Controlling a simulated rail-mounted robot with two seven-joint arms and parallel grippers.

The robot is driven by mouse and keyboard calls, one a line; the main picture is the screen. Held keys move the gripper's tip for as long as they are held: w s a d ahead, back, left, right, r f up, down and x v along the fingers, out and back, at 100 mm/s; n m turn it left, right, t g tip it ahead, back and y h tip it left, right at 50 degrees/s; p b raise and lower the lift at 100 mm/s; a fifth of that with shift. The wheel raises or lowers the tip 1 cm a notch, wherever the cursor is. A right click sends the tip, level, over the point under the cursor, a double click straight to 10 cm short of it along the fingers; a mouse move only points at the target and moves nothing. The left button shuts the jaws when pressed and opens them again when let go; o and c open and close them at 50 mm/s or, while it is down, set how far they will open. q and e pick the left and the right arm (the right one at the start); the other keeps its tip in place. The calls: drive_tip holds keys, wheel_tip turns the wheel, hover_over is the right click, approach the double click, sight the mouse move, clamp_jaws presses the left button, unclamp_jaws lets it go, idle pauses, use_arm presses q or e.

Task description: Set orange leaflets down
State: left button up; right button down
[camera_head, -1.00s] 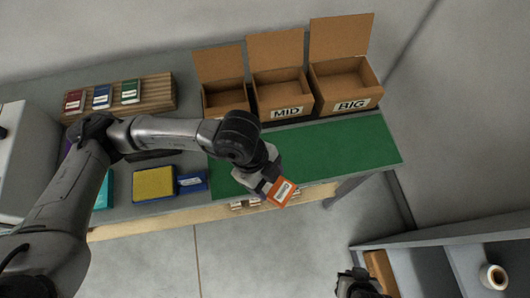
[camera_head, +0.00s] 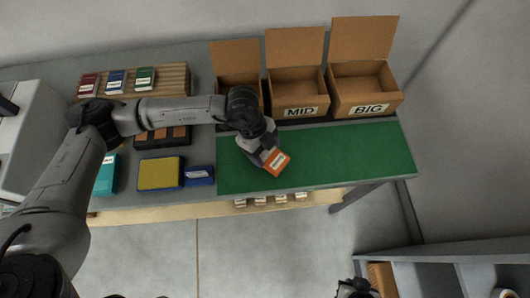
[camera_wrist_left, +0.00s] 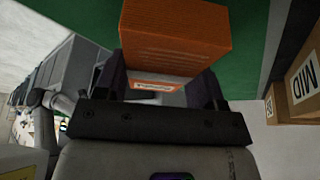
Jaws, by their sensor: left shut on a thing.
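The orange leaflets (camera_head: 277,162) are a small orange stack with a white label. My left gripper (camera_head: 268,156) is shut on them and holds them over the green mat (camera_head: 345,150). In the left wrist view the orange leaflets (camera_wrist_left: 175,35) stand between the two dark fingers of my left gripper (camera_wrist_left: 165,82), with the green mat behind. I cannot tell whether the leaflets touch the mat. My right gripper (camera_head: 355,287) shows only in part at the bottom edge, and its jaws cannot be made out.
Open cardboard boxes stand behind the mat, one marked MID (camera_head: 300,100) and one marked BIG (camera_head: 365,95). A yellow-topped blue pad (camera_head: 159,173) and a blue box (camera_head: 199,175) lie left of the mat. A wooden rack (camera_head: 150,78) stands at the back left. The mat's right part is clear.

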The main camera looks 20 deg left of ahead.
use_arm(q)
drive_tip(key=shift+f, duration=1.1)
drive_tip(key=o, duration=1.1)
drive_tip(key=shift+c, duration=0.2)
drive_tip(key=p+v, duration=0.1)
drive_tip(key=v, duration=0.9)
drive_tip(key=shift+r, duration=0.2)
drive_tip(key=shift+p+v, duration=0.3)
drive_tip(key=shift+v, duration=0.5)
drive_tip(key=shift+a, duration=0.1)
